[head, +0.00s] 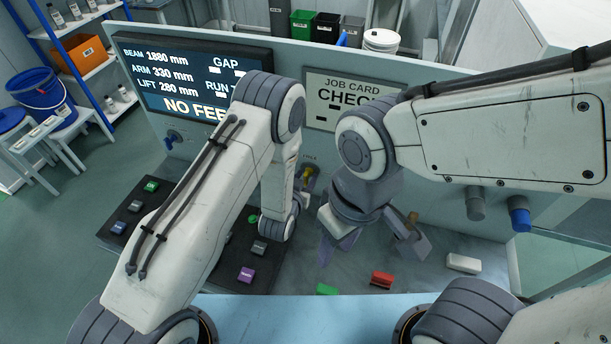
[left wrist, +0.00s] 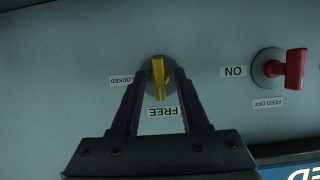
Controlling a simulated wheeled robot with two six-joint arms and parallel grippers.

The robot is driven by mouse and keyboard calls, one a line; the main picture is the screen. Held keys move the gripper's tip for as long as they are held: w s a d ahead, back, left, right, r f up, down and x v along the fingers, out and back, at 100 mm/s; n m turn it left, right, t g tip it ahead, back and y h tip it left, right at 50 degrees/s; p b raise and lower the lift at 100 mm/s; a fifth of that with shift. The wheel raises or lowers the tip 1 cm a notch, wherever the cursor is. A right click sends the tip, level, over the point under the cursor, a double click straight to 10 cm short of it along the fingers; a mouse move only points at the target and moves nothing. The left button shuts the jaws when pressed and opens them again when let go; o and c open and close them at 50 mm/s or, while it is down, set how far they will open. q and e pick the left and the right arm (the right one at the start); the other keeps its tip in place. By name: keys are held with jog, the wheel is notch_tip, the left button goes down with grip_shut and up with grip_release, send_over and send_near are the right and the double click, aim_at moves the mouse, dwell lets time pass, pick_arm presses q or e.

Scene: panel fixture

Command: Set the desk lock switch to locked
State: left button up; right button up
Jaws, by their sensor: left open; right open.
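The desk lock switch is a yellow lever on a round grey base, seen in the left wrist view (left wrist: 159,72) and small in the head view (head: 309,172). In the wrist view, which looks upside down, its lever points down toward the FREE label (left wrist: 163,112). The LOCKED label (left wrist: 122,80) is at its left. My left gripper (left wrist: 160,75) is open, its fingers on either side of the lever; contact is not clear. In the head view my left gripper (head: 303,182) is partly hidden by its arm. My right gripper (head: 370,248) is open and empty above the desk.
A red switch (left wrist: 292,68) labelled FEED OFF and ON sits beside the lock switch in the wrist view. A red block (head: 381,279), a green block (head: 327,289) and a white block (head: 463,263) lie on the desk. A blue knob (head: 520,218) sticks out at right.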

pick_arm(q)
jog(key=shift+w+f, duration=0.1)
grip_shut()
